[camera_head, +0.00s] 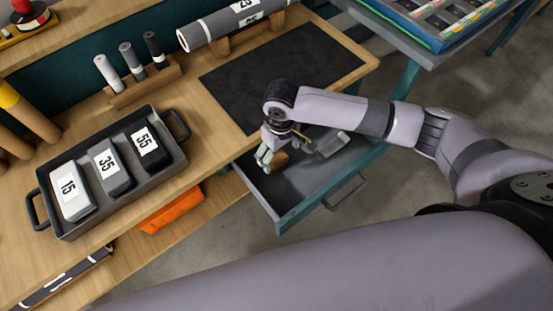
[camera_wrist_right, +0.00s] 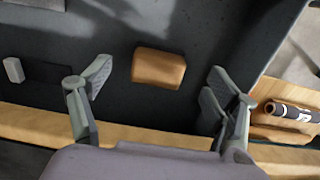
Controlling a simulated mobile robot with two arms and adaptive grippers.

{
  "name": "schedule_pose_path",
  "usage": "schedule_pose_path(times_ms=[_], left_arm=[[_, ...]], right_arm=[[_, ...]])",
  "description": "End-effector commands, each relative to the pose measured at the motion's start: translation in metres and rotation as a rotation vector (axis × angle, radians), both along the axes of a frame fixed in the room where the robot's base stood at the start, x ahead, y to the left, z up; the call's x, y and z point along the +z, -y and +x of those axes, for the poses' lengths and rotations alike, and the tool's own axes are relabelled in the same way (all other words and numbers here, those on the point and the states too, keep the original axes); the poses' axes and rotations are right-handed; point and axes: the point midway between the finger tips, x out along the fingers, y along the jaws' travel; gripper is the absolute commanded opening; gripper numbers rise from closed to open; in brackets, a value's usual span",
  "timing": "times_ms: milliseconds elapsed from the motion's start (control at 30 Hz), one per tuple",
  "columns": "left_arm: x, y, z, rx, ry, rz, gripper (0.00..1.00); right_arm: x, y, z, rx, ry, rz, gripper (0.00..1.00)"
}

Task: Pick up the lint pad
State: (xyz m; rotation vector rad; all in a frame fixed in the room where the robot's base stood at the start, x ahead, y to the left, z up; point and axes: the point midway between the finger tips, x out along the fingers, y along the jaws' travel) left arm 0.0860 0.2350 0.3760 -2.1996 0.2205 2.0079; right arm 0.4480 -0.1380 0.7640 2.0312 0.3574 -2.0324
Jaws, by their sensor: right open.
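A small tan block with rounded edges (camera_wrist_right: 158,68) lies on the dark floor of the open drawer; it looks like the lint pad, though no label shows. In the head view the tan block (camera_head: 280,159) is partly covered by my right gripper (camera_head: 267,153). My right gripper reaches down into the drawer. In the wrist view its two fingers (camera_wrist_right: 160,76) are spread wide, with the block between and slightly beyond them and nothing gripped. My left gripper is out of view.
The drawer (camera_head: 284,213) also holds a pale grey item (camera_head: 335,145); a small white piece (camera_wrist_right: 13,70) shows in the wrist view. The bench carries a black mat (camera_head: 285,75), a tray (camera_head: 70,233) of numbered blocks and standing rolls (camera_head: 131,60). An orange item (camera_head: 170,210) lies below.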

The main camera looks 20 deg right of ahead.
Motion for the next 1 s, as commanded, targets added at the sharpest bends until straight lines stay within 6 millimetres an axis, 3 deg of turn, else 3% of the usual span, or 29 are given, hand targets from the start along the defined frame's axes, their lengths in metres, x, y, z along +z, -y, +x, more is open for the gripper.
schedule_pose_path(times_ms=[467, 700, 1000], left_arm=[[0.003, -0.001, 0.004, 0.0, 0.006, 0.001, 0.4], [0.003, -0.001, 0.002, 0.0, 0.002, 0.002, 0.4], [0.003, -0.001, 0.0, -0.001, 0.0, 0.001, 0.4]], right_arm=[[-0.053, 0.001, -0.003, 0.0, -0.001, -0.001, 0.82], [-0.054, 0.001, -0.003, 0.001, 0.001, 0.0, 0.82], [-0.054, 0.001, -0.003, 0.0, 0.0, 0.0, 0.62]])
